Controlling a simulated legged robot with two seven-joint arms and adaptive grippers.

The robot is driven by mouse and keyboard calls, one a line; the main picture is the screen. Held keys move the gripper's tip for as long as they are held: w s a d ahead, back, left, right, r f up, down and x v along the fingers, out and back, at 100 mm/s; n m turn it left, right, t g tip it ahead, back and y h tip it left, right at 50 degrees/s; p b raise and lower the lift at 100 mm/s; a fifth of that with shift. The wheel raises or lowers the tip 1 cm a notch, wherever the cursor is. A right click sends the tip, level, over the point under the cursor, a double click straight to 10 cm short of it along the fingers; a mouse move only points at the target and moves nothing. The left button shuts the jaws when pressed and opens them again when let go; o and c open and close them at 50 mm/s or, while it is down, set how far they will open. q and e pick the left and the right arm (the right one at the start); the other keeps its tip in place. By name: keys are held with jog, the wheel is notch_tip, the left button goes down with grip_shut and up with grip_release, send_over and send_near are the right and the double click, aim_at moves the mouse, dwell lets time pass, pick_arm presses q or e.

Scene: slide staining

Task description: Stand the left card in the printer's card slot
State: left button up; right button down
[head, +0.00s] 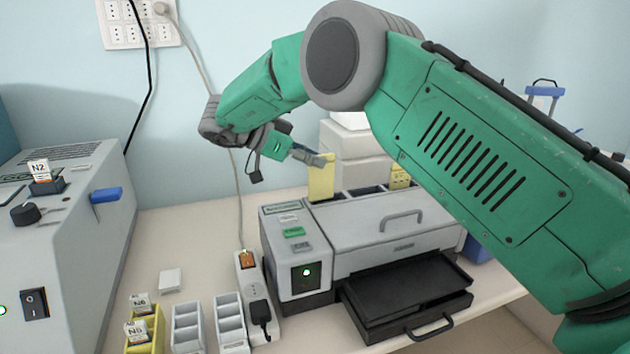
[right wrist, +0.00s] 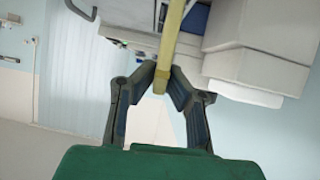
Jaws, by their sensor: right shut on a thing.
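A yellow card (head: 320,179) stands upright at the top left of the grey printer (head: 365,240), its lower edge at the slot area on the printer's back. I cannot tell how deep it sits. My right gripper (head: 322,160) is shut on the card's upper end. In the right wrist view the fingers (right wrist: 160,80) close around the yellow card (right wrist: 172,35) seen edge-on. A second yellow card (head: 399,176) stands farther right at the printer's back, partly behind my right arm. My left gripper is not in view.
A grey machine (head: 70,230) with a blue lever stands at the left. Small grey racks (head: 187,327), a yellow rack (head: 146,330) and a power strip (head: 257,295) stand in front. A black tray (head: 405,295) juts from the printer. White boxes (head: 355,155) stand behind it.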

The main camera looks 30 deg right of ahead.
jog(key=d+f, duration=0.2)
jog(key=f, duration=0.1)
jog(key=d+f, duration=0.1)
jog(key=shift+f, duration=0.4)
jog(key=shift+a+r, duration=0.1)
jog(key=shift+a, duration=0.45)
jog(key=c, duration=1.7)
grip_release()
jog(key=shift+a, duration=0.2)
jog(key=shift+o, duration=0.3)
jog(key=shift+a, duration=0.15)
jog(key=shift+d, duration=0.35)
jog(key=shift+w+a+r, duration=0.25)
jog(key=shift+a, duration=0.1)
jog(key=p, duration=0.1)
send_near(319, 174)
jog(key=w, duration=0.2)
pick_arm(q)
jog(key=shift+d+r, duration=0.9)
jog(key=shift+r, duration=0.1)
pick_arm(e)
jog(key=shift+s+d+f, duration=0.1)
jog(key=shift+s, duration=0.1)
